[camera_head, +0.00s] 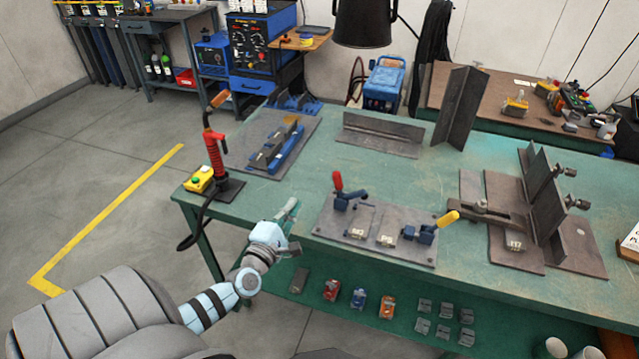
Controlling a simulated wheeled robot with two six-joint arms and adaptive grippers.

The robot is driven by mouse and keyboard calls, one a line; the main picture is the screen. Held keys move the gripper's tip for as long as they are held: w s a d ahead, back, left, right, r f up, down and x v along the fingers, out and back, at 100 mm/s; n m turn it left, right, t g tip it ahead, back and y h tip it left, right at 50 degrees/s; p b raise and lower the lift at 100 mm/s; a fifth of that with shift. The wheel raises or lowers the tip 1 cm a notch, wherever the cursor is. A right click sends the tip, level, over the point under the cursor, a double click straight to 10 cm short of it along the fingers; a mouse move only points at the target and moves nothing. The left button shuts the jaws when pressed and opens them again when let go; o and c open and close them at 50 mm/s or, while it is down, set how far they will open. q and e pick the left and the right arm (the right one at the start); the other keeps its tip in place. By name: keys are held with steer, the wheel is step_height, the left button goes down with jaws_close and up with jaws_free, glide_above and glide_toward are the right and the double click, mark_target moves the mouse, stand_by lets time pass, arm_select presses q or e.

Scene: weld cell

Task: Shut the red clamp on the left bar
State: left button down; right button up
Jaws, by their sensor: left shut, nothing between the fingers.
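The red clamp (345,193) stands at the left rear of a grey plate (335,222) on the green table. Its red handle points up, and its dark arm reaches right. I cannot tell whether its tip presses on anything. A second clamp with a yellow handle (447,219) is at the plate's right end, its handle slanting up to the right. Two small pale blocks sit at the plate's front edge; I cannot tell which part is the left bar. My left gripper (291,208) is shut and empty, left of the plate near the table's front edge, apart from the red clamp. My right gripper is out of view.
A red-handled torch (216,152) and a yellow button box (200,180) stand at the table's left corner. A blue fixture (278,150) lies behind my left gripper. A steel angle (380,134) is behind the plate; a larger fixture (515,255) stands to its right.

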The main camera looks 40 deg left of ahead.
arm_select(q)
steer(key=x, duration=0.3)
steer(key=b+x, duration=0.1)
steer(key=x, duration=0.2)
steer(key=b+x, duration=0.1)
steer(key=x, duration=0.2)
steer(key=shift+d+f, duration=0.1)
steer(key=shift+f, duration=0.25)
steer(key=d, duration=0.1)
steer(key=w+d+p, duration=0.1)
steer(key=d+r, duration=0.1)
steer(key=shift+w+d+r, duration=0.1)
steer(key=shift+w+d, duration=0.15)
steer(key=shift+w, duration=0.15)
steer(key=shift+p, duration=0.3)
steer(key=shift+r, duration=0.1)
steer(key=shift+d+r+m+p, duration=0.1)
steer(key=shift+d+m+p, duration=0.1)
steer(key=shift+m+p, duration=0.2)
